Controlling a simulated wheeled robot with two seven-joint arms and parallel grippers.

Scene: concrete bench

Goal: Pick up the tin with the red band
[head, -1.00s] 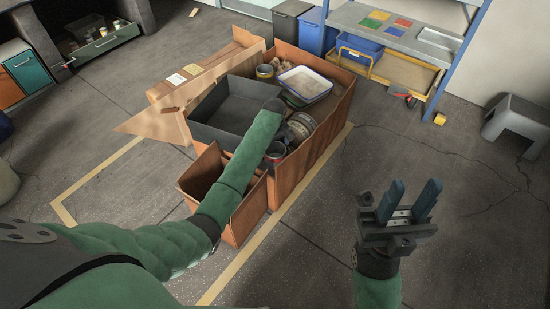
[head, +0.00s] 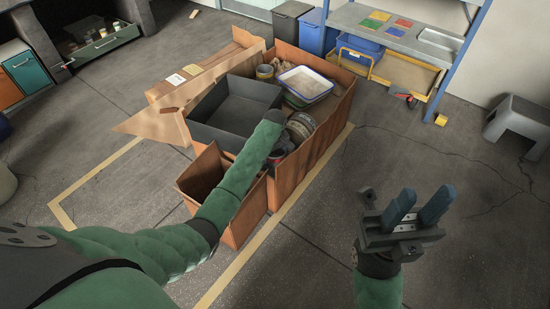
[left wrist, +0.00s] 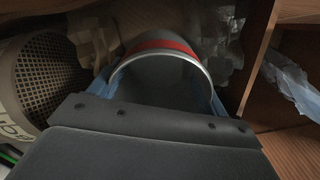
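The tin with the red band (left wrist: 160,62) stands in the middle of the left wrist view, inside the wooden crate (head: 322,150). Its pale rim and the red band below it face me. The blue fingers of my left gripper (left wrist: 160,95) lie on either side of the tin, close to its rim; I cannot tell whether they press on it. In the head view my left forearm hides most of this gripper and tin. My right gripper (head: 418,208) is open and empty above the floor at the right.
A mesh-patterned cylinder (left wrist: 40,75) lies close left of the tin. Crumpled clear wrap (left wrist: 290,82) lies to the right, near wooden walls. The crate also holds a grey tray (head: 236,118) and a white-and-blue basin (head: 305,83). A smaller wooden box (head: 200,178) stands in front.

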